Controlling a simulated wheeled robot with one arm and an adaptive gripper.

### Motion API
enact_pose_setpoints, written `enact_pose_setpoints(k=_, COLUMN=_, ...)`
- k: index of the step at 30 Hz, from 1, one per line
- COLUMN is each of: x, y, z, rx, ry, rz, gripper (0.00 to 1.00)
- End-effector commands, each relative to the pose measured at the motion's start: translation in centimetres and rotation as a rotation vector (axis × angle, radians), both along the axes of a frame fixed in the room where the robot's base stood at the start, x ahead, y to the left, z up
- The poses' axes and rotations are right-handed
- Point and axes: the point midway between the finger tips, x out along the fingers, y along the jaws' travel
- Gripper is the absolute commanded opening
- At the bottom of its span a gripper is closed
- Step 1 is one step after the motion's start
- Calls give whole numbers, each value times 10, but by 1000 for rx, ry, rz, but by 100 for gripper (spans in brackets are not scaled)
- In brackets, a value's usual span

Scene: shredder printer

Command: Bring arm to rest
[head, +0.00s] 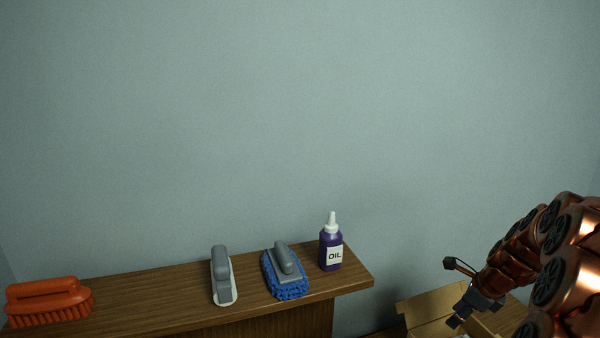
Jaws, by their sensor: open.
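My arm (545,255) comes in from the right edge, with copper-coloured links. My gripper (457,293) is at its left end, at the lower right of the head view. Its two dark fingers stand apart, open, with nothing seen between them. It is in front of or above an open cardboard box (422,310); I cannot tell how high. The box is partly hidden by my gripper and cut off by the bottom edge.
A wooden shelf top (150,297) holds an orange brush (46,300), a grey-handled white-based tool (222,275), a blue scrubber (286,271) and a purple oil bottle (331,243). A plain wall (280,120) stands behind.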

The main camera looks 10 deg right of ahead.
Motion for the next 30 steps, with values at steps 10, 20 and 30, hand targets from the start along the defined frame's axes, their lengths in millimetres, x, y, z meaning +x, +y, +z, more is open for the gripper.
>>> enact_pose_setpoints(k=10, x=-16, y=153, z=43, rx=-124, ry=15, rz=712, gripper=45)
enact_pose_setpoints(k=20, x=-81, y=260, z=65, rx=-215, ry=22, rz=1357, gripper=45)
enact_pose_setpoints(k=30, x=-174, y=322, z=73, rx=-271, ry=24, rz=1995, gripper=45)
